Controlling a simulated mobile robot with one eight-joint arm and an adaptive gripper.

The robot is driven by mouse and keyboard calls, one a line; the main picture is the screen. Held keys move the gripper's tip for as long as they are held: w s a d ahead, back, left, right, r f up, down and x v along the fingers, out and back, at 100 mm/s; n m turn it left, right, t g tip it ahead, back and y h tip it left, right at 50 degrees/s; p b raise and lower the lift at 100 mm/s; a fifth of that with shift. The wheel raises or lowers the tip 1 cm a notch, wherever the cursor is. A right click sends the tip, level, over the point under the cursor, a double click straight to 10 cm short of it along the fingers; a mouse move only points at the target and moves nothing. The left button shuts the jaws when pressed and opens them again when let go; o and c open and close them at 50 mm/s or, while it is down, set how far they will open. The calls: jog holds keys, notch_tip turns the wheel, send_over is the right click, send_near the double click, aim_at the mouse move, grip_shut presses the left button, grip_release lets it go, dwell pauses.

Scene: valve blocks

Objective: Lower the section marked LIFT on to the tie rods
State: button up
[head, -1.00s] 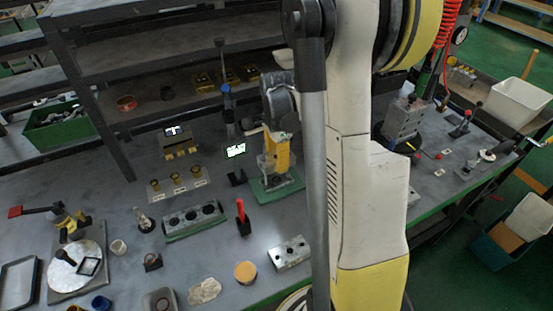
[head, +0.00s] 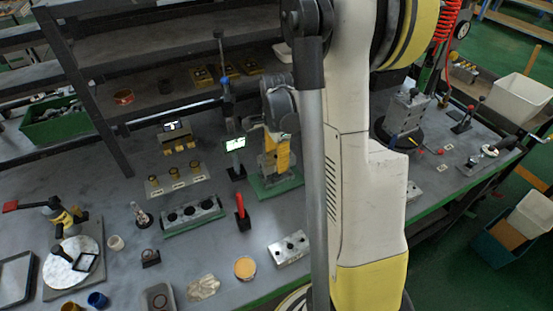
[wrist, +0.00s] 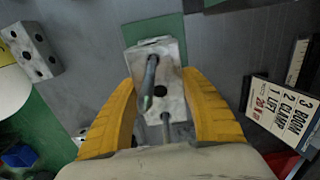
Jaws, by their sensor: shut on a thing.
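My gripper (wrist: 163,100) has two yellow fingers shut on the sides of a grey metal block section (wrist: 150,112). A thick rod (wrist: 150,78) and a thinner rod (wrist: 166,128) stand up toward the camera at the block, and a dark hole shows between them. I cannot tell how far the section sits down over the rods. In the head view my gripper (head: 276,152) is above a green base plate (head: 276,186), and the block there is mostly hidden by the fingers. No LIFT mark is readable on the block itself.
Near the gripper are a red-handled tool (head: 241,208), a block with three dark holes (head: 192,214) and a loose drilled block (head: 288,249). Shelves (head: 170,65) run behind.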

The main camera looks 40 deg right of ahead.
aim_at(276, 156)
jog(key=shift+f+b, duration=0.45)
jog(key=shift+f, duration=0.25)
jog(key=o, duration=1.4)
jog(key=shift+o, duration=0.2)
notch_tip(276, 156, up, 12)
jog(key=shift+r, duration=0.1)
